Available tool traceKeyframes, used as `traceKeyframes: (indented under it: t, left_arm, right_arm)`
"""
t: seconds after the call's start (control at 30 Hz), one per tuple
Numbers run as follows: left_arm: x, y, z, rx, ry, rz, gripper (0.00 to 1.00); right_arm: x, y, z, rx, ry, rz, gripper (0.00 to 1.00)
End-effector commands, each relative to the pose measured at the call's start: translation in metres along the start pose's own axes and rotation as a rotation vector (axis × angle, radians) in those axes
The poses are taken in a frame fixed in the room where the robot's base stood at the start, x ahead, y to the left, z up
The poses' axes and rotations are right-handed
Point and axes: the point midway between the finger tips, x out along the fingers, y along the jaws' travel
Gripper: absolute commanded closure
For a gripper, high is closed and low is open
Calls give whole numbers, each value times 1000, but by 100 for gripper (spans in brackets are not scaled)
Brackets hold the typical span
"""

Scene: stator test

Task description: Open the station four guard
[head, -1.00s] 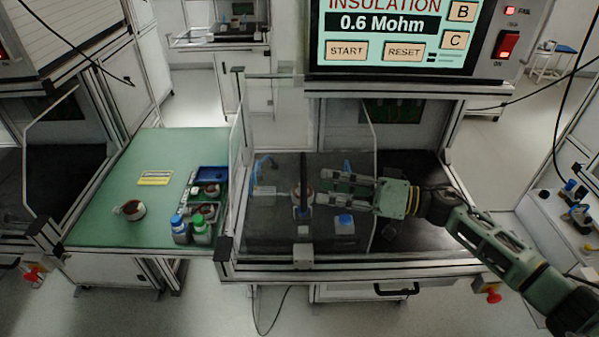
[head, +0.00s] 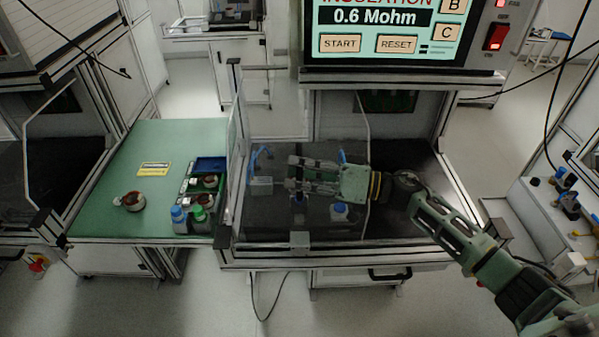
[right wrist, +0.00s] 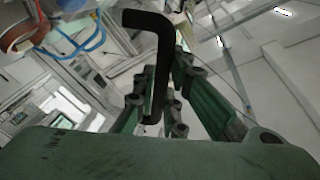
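The station's clear guard (head: 268,215) hangs across the front of the dark test bay, closed as far as I can tell. A pale fitting (head: 300,240) sits on its lower front edge. My right gripper (head: 290,175) reaches in from the right, its fingers pointing left in front of the bay. In the right wrist view, a black bent bar (right wrist: 153,60), which looks like a handle, stands between the spread fingers; contact cannot be told. The gripper looks open. My left gripper is not in view.
The insulation tester (head: 395,35) reads 0.6 Mohm above the bay. Left of it a green bench (head: 105,195) bears a copper-wound stator (head: 132,201) and a tray with bottles (head: 200,215). In the right wrist view, a stator (right wrist: 20,28) and blue leads show top left.

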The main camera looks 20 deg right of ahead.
Motion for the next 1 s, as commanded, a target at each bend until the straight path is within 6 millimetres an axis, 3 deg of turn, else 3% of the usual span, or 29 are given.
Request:
traceKeyframes:
  t: [0.2,0.5,0.67,0.87,1.0]
  left_arm:
    - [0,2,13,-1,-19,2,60]
    - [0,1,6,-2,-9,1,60]
    - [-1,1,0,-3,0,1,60]
    - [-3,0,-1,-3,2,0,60]
    - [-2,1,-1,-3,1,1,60]
  right_arm:
    - [0,1,0,2,0,3,100]
    - [-1,1,0,4,0,3,100]
    - [-11,4,-1,4,-1,6,100]
    - [-50,12,-8,5,-3,11,100]
    - [-93,22,-14,4,-3,13,100]
